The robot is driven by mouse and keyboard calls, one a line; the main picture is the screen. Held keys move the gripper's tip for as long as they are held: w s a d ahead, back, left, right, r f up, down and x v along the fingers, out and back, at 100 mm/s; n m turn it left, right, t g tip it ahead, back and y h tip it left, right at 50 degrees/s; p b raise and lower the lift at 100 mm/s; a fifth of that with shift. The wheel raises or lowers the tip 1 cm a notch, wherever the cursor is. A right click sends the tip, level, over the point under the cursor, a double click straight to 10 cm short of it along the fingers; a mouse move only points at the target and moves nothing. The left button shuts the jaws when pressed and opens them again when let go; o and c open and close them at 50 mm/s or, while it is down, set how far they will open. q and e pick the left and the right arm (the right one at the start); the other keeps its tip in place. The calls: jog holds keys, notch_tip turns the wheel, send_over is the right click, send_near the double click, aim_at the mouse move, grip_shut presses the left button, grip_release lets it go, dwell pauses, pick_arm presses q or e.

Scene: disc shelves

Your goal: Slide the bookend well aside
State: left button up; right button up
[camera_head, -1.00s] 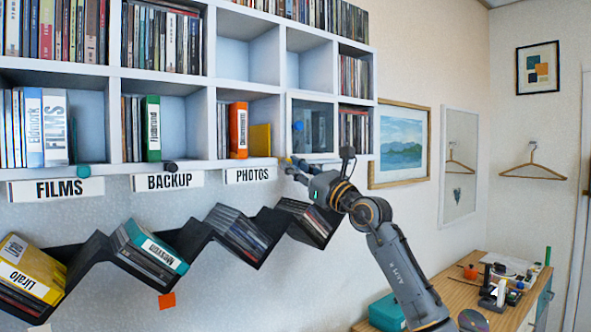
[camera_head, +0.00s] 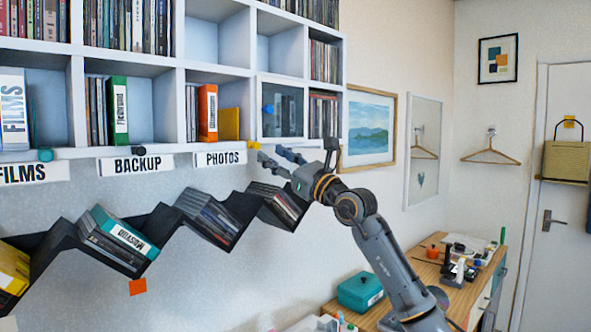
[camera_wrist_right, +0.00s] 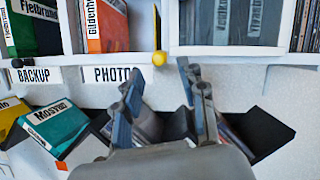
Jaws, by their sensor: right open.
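A yellow panel (camera_head: 229,123), which looks like the bookend, stands in the shelf compartment above the PHOTOS label, right of an orange case (camera_head: 208,112). A yellow knob (camera_head: 254,144) is at the shelf's front edge, right of that label. It also shows in the right wrist view (camera_wrist_right: 159,58), below a thin upright strip. My right gripper (camera_head: 269,158) is open and empty, just below the shelf edge. In the wrist view its fingertips (camera_wrist_right: 158,80) are spread, with the knob beyond and between them. I cannot tell if they touch it. My left gripper is out of view.
A blue knob (camera_head: 267,110) is on the glass-fronted compartment to the right. A black knob (camera_head: 138,149) and a teal knob (camera_head: 45,155) sit along the shelf edge further left. A zigzag disc rack (camera_head: 160,222) hangs below. A desk (camera_head: 425,270) stands at lower right.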

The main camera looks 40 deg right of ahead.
jog(key=v, duration=0.8)
dwell(0.4)
